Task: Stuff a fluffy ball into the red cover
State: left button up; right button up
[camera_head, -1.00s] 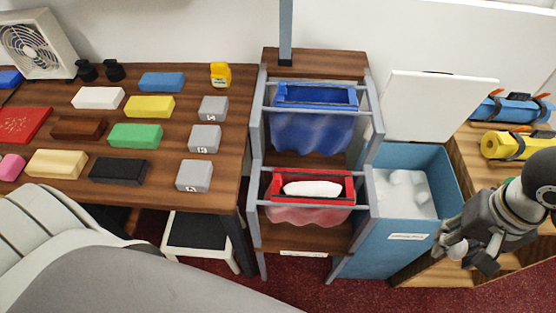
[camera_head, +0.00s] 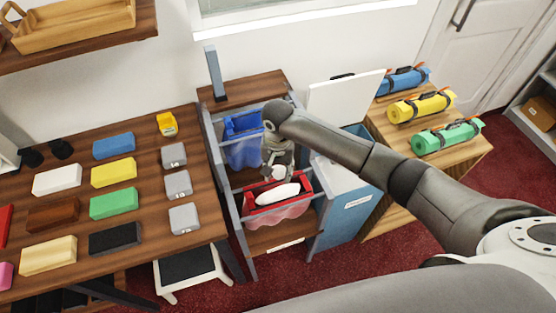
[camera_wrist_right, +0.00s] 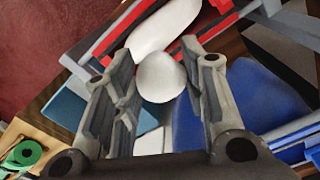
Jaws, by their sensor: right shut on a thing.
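The red cover (camera_head: 285,213) hangs open in the front bay of a grey frame, with a long white filling (camera_head: 277,194) in its mouth. My right gripper (camera_head: 279,174) is over the back edge of the cover. In the right wrist view my right gripper (camera_wrist_right: 160,88) is shut on a round white fluffy ball (camera_wrist_right: 161,77). The red cover's rim (camera_wrist_right: 108,38) and the white filling (camera_wrist_right: 165,26) show just beyond the ball. The ball is partly hidden by the gripper in the head view. My left gripper is not in view.
A blue cover (camera_head: 243,153) hangs in the bay behind. A blue bin (camera_head: 350,212) with a raised white lid (camera_head: 340,98) stands to the right, partly behind my right arm. Coloured rolls lie on a wooden table at right. Several blocks fill the left table (camera_head: 145,250).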

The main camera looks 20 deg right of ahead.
aim_at(278, 177)
jog(key=shift+f+p, duration=0.2)
jog(key=shift+p, duration=0.25)
jog(key=shift+s+a+f+p, duration=0.1)
jog(key=shift+f+p, duration=0.2)
jog(key=shift+f, duration=0.5)
jog(key=shift+f+b, duration=0.5)
pick_arm(q)
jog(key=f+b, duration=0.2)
jog(key=b, duration=0.1)
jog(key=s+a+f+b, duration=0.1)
jog(key=b, duration=0.1)
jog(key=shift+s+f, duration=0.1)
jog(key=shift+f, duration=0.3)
pick_arm(e)
notch_tip(278, 177, down, 5)
jog(key=shift+r, duration=0.15)
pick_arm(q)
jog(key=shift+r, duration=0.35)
